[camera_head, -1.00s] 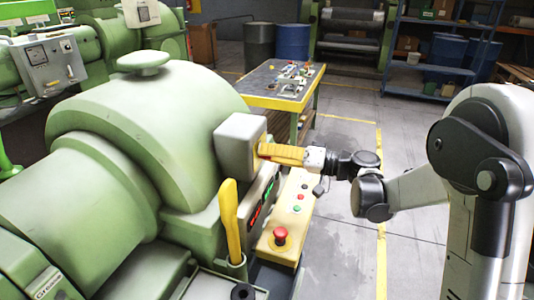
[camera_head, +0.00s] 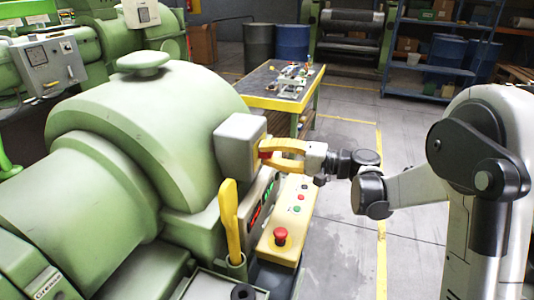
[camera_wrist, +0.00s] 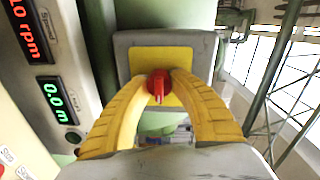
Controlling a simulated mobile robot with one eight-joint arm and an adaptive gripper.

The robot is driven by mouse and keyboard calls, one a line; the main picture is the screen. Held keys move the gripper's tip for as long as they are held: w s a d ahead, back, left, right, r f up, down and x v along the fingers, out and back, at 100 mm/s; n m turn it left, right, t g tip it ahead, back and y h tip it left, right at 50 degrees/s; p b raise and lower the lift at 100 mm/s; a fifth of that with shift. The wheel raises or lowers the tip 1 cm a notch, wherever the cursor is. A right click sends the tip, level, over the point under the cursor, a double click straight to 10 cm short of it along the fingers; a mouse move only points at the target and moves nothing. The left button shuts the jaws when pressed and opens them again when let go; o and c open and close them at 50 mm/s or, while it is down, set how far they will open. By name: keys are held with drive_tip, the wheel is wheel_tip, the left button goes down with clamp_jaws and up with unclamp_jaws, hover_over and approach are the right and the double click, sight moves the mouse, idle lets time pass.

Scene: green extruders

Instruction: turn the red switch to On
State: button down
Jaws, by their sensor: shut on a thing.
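The red switch (camera_wrist: 158,84) sits on a yellow plate (camera_wrist: 178,58) on the face of a grey box (camera_head: 237,143) on the side of the green machine. My gripper (camera_head: 268,153) has yellow fingers that reach to this face from the right. In the wrist view its two fingertips (camera_wrist: 158,80) close on the red knob from both sides. The knob's pointer is roughly upright in the wrist view. Any On or Off marking is too small to read or hidden.
A yellow control panel with a red mushroom button (camera_head: 280,236) lies below my gripper. A yellow lever (camera_head: 229,220) stands in front of the box. Displays (camera_wrist: 53,93) show beside the box. A yellow-edged table (camera_head: 285,103) stands behind. The floor to the right is open.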

drive_tip(key=shift+w+r, duration=0.1)
drive_tip(key=c, duration=1.1)
unclamp_jaws()
drive_tip(key=shift+d, duration=0.1)
drive_tip(key=v, duration=1.2)
